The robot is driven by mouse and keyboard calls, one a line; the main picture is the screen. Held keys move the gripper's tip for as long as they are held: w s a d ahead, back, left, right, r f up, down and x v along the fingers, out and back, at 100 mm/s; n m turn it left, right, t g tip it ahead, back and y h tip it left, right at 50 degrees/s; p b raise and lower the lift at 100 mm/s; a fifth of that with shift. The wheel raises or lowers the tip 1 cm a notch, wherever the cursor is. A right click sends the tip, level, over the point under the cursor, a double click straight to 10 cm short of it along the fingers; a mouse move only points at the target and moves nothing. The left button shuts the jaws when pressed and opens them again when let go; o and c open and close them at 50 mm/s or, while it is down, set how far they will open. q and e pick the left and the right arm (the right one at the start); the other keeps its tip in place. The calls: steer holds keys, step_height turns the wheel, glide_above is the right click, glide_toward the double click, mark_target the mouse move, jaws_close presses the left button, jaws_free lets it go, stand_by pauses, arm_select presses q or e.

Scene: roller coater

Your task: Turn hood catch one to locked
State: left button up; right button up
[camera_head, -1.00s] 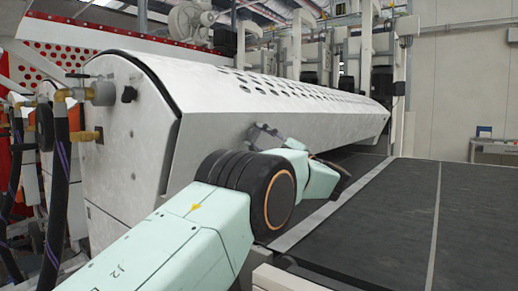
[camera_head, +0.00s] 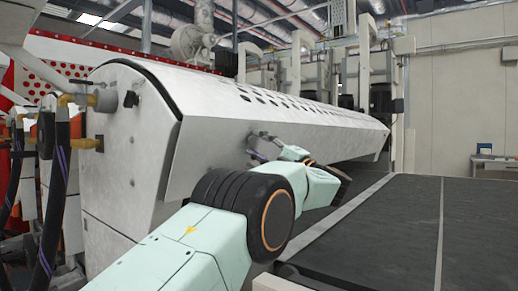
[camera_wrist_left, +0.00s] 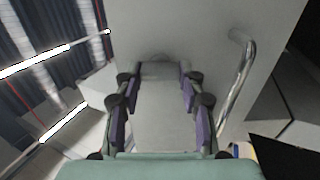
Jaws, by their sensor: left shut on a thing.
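The white machine hood (camera_head: 225,140) runs from the left to the back right, with rows of dark holes along its top. My left gripper (camera_head: 262,143) is at the hood's lower front face, partly hidden behind my own wrist. In the left wrist view the two purple-padded fingers of my left gripper (camera_wrist_left: 159,78) are close in on a pale grey piece, the hood catch (camera_wrist_left: 160,70), against the hood face. The catch blends with the hood, and its angle is hard to read. My right gripper is not in view.
A chrome bar handle (camera_wrist_left: 241,80) stands out from the hood, to the right of my left gripper in the wrist view. A dark flat conveyor bed (camera_head: 395,235) lies to the right. Hoses (camera_head: 57,190) hang at the hood's left end.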

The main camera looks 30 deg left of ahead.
arm_select(q)
steer(key=shift+f, duration=0.25)
steer(key=o, duration=1.2)
steer(key=shift+r, duration=0.15)
steer(key=shift+c, duration=0.2)
steer(key=v, duration=1.2)
